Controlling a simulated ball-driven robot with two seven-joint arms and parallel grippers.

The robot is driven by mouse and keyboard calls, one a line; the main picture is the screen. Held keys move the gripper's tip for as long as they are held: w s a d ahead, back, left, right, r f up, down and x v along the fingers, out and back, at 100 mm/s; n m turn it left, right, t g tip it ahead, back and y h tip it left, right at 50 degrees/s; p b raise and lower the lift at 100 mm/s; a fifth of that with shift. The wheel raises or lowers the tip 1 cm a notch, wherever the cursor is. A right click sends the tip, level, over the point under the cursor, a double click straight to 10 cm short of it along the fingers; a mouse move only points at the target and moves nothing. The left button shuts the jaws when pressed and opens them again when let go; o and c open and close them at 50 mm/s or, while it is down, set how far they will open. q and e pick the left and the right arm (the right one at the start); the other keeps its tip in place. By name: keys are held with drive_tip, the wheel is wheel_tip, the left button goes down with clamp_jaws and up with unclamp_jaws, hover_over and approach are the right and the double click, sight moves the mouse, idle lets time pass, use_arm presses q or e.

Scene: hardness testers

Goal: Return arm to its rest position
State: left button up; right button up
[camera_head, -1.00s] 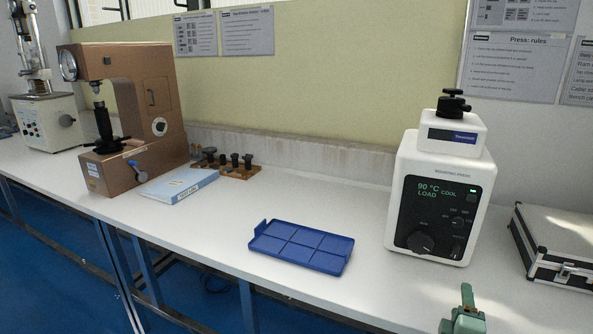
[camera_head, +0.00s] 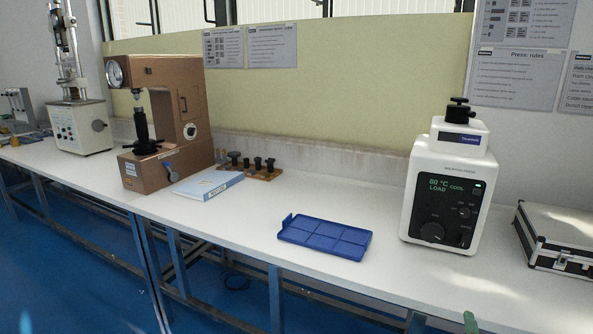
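Only a small green tip of my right gripper (camera_head: 470,322) shows at the bottom edge, below the mounting press; whether it is open or shut is cut off from view. My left gripper is not in view. The blue compartment tray (camera_head: 325,238) lies empty on the white bench. The white mounting press (camera_head: 446,188) stands to the right of the tray, and its display reads 80 °C, COOL, LOAD.
The brown hardness tester (camera_head: 160,122) stands at the left, with a light blue booklet (camera_head: 208,186) and a wooden holder of dark pieces (camera_head: 262,171) beside it. A silver case (camera_head: 556,240) sits at the right. The bench (camera_head: 240,222) is clear around the tray.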

drive_tip(key=s+a+f+m+g+y+p, duration=0.1)
drive_tip(key=s+a+f+g+y, duration=0.15)
drive_tip(key=f, duration=0.65)
drive_tip(key=s+a+f+m+g+y, duration=0.1)
drive_tip(key=s+a+f+y, duration=0.15)
drive_tip(key=f, duration=0.55)
drive_tip(key=s+a+f+m+g+y+p, duration=0.1)
drive_tip(key=s+a+f+m+g+p, duration=0.25)
drive_tip(key=s+f, duration=1.2)
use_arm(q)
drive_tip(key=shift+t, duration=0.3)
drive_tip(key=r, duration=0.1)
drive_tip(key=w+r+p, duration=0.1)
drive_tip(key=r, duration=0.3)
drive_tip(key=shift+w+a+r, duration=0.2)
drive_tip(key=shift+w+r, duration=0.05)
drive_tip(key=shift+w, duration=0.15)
use_arm(e)
drive_tip(key=s+a+f+g, duration=0.1)
drive_tip(key=s+g, duration=0.1)
drive_tip(key=s, duration=1)
drive_tip(key=s+a+f+m+g+y, duration=0.1)
drive_tip(key=s+a+f+g, duration=0.1)
drive_tip(key=s, duration=1.1)
drive_tip(key=s+a+f+g, duration=0.1)
drive_tip(key=s+g, duration=0.3)
drive_tip(key=s, duration=0.8)
drive_tip(key=shift+s+a+f, duration=0.25)
drive_tip(key=shift+s+f, duration=0.05)
drive_tip(key=shift+f, duration=0.35)
